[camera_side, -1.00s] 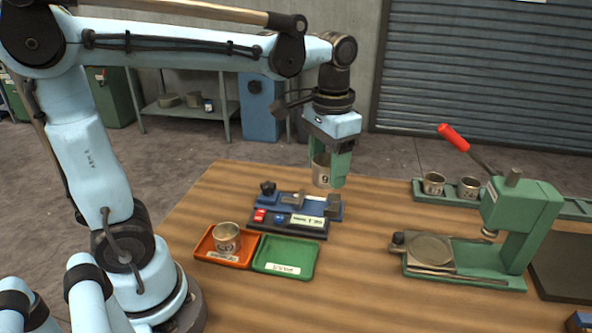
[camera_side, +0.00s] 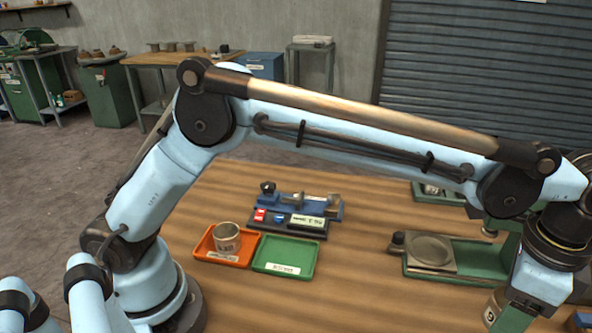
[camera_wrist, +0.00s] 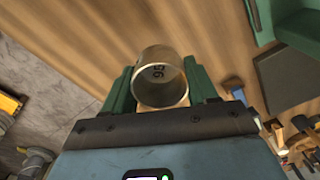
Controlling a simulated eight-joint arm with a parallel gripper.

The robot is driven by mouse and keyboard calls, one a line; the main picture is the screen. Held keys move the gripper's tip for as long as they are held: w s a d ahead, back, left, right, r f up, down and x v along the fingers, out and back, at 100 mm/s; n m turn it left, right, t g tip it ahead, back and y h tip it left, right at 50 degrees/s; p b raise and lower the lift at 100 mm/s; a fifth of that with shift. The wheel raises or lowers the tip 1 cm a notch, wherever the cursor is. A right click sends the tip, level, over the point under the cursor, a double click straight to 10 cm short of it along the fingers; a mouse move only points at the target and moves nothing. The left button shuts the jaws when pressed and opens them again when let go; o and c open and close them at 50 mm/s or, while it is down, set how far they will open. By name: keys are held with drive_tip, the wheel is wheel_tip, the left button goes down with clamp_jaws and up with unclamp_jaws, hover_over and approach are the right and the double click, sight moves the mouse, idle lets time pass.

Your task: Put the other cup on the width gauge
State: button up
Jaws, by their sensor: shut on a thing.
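My gripper (camera_side: 506,318) is low at the right front in the side view, shut on a metal cup (camera_side: 490,311) marked with a number. The wrist view shows this held cup (camera_wrist: 160,77) between the two green fingers, its open mouth visible. The width gauge (camera_side: 297,212), a blue device with a red and a blue button and a small display, stands at the middle back of the table, far left of my gripper. Another metal cup (camera_side: 227,238) sits upright in the orange tray (camera_side: 207,250).
An empty green tray (camera_side: 285,255) lies beside the orange one. A green press with a round plate (camera_side: 430,253) stands at right, partly hidden by my arm. A green rack (camera_side: 455,198) with a partly hidden cup is behind it. The table's middle is clear.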

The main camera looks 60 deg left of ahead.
drive_tip(key=shift+w+d+f, duration=0.1)
drive_tip(key=shift+d+f, duration=0.1)
drive_tip(key=shift+f, duration=0.1)
hover_over(479, 308)
wheel_tip(479, 308, down, 6)
drive_tip(key=shift+d+f, duration=0.15)
drive_tip(key=shift+f, duration=2.2)
drive_tip(key=shift+f, duration=0.15)
drive_tip(key=o, duration=0.8)
drive_tip(key=shift+c, duration=0.2)
drive_tip(key=shift+o, duration=0.2)
wheel_tip(479, 308, up, 12)
drive_tip(key=shift+r, duration=0.2)
